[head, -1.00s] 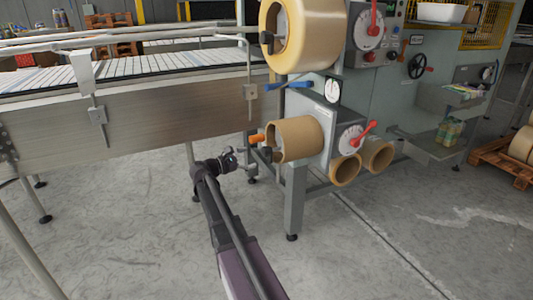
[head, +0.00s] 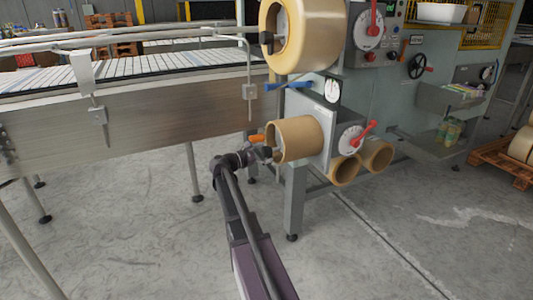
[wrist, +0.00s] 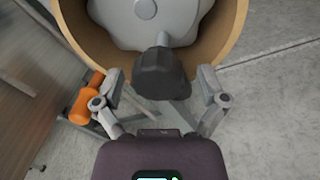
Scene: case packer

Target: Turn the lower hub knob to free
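The lower hub holds an empty tan cardboard core (head: 297,138); its rim (wrist: 234,45) arcs across the top of the wrist view. Inside it is a grey lobed hub face (wrist: 115,20). A dark faceted knob (wrist: 161,74) on a grey shaft sticks out of the hub toward me. My gripper (wrist: 160,80) is open, with one finger on each side of the knob and visible gaps between. In the head view my gripper (head: 264,154) is at the core's open left end, and the knob is hidden there.
An orange handle (head: 256,138) is close to my left finger; it also shows in the wrist view (wrist: 87,98). A full tape roll (head: 300,35) hangs above. A conveyor (head: 120,115) runs to the left. A machine leg (head: 295,200) stands below. The floor in front is clear.

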